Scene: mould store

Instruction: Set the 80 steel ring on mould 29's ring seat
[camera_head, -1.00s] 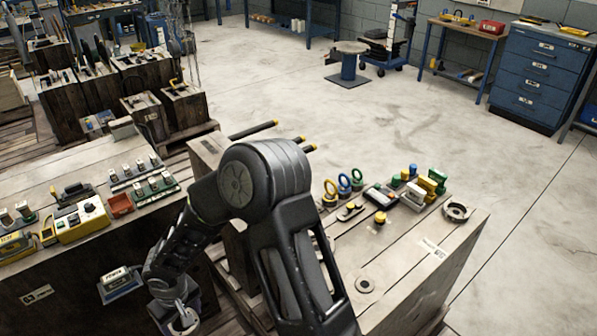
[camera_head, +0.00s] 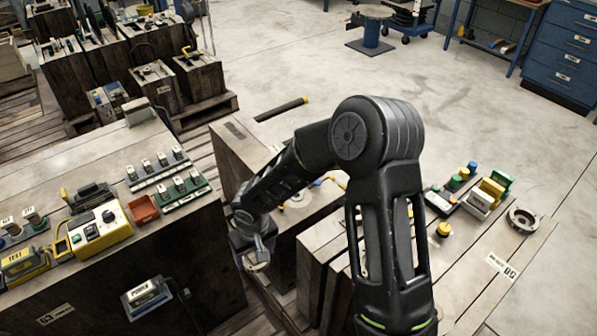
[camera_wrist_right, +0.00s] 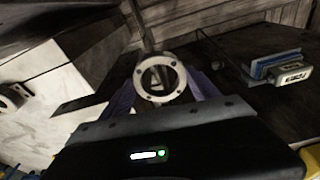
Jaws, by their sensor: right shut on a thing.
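My right gripper (camera_head: 256,262) is shut on a pale steel ring (camera_head: 258,265), small in the head view, in the gap between two wooden blocks. In the right wrist view the ring (camera_wrist_right: 161,98) shows face-on, with small holes around its rim, between the fingers (camera_wrist_right: 160,85). It is clear of any seat there. A pale round seat (camera_head: 299,199) shows on the block behind my right arm, partly covered by the arm. I cannot read the number 29 on any block. My left gripper is out of view.
The left block (camera_head: 150,240) carries a yellow test box (camera_head: 100,230) and a red tray (camera_head: 143,209); a power box (camera_head: 149,296) hangs on its side. The right block (camera_head: 470,270) carries a dark flanged ring (camera_head: 522,222) and several coloured parts. Open floor lies beyond.

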